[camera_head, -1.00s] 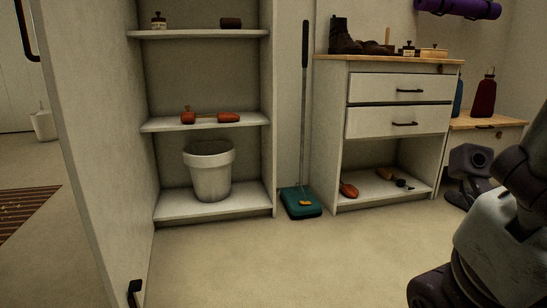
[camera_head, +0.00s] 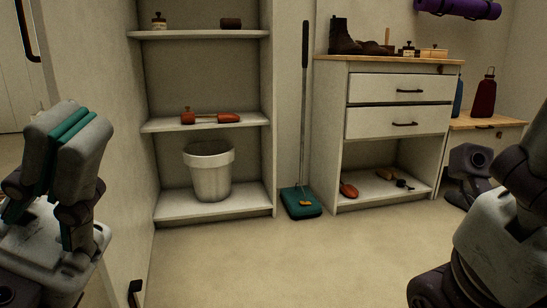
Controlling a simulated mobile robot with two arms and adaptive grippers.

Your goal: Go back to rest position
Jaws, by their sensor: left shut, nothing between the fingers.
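My left gripper (camera_head: 70,125) is in the camera_head view at the left, raised in front of the white cabinet door. Its grey fingers with teal pads point up and are closed together, with nothing between them. My right arm (camera_head: 500,230) fills the lower right of the view. No suitcase is in view.
A teal dustpan (camera_head: 300,203) stands on the floor beside a drawer cabinet (camera_head: 340,130) with brown boots (camera_head: 345,37) on top. The middle floor is clear.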

